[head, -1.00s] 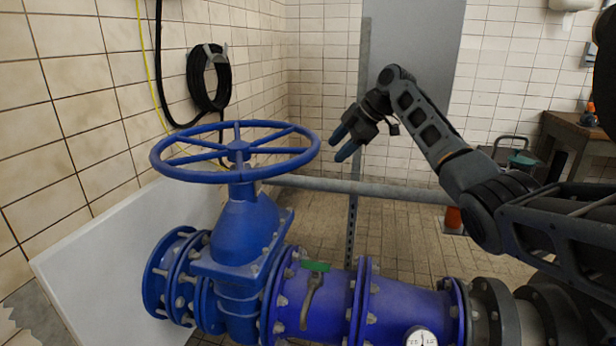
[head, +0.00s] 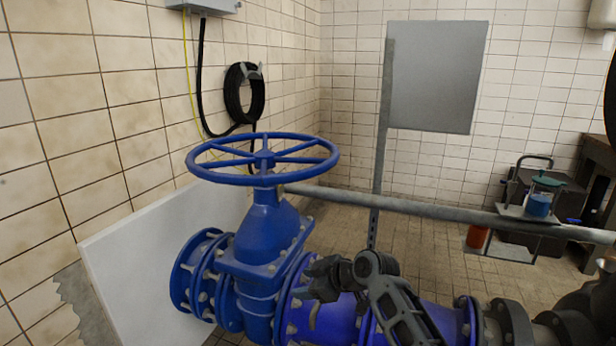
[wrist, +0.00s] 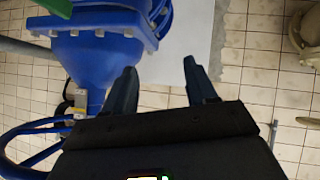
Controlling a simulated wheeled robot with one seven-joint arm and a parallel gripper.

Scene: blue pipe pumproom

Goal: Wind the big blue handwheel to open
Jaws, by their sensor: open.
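The big blue handwheel (head: 264,160) sits level on top of a blue gate valve (head: 262,235) in the head view. Part of its rim and spokes shows at the lower left of the wrist view (wrist: 30,130), with the valve body (wrist: 88,60) above it. My gripper (head: 318,278) is below the wheel, in front of the valve's right flange and the pipe, apart from the wheel. In the wrist view its two fingers (wrist: 162,88) are spread and empty, with the white panel and tiles behind the gap.
A white panel (head: 150,255) leans behind the valve at left. A grey rail (head: 420,208) runs right from behind the wheel. A black hose coil (head: 245,95) hangs on the tiled wall. A lantern-like item (head: 540,200) is at right. The space above the wheel is clear.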

